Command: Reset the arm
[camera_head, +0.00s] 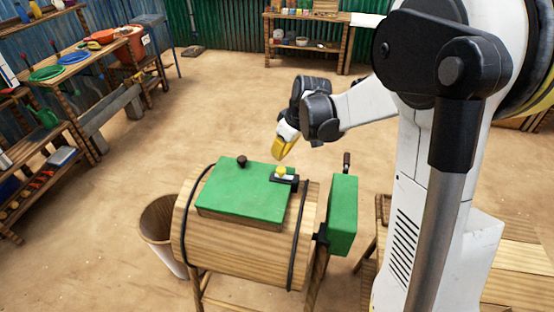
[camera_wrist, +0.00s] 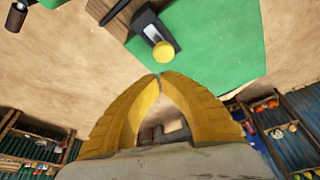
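My gripper (camera_head: 285,149) is above the far right part of a wooden barrel (camera_head: 240,245) on legs. In the wrist view my gripper's yellow fingers (camera_wrist: 158,82) meet at their tips with nothing between them. The barrel has a green lid panel (camera_head: 243,191) with a dark knob (camera_head: 242,161). A latch (camera_head: 285,178) with a yellow knob (camera_head: 282,170) sits at the panel's right edge. The yellow knob also shows in the wrist view (camera_wrist: 163,52), just beyond the fingertips and apart from them. My arm reaches in from the right.
A green box (camera_head: 343,215) with a dark handle is on the barrel's right end. Benches with tools (camera_head: 85,65) line the left wall, and a shelf table (camera_head: 305,35) stands at the back.

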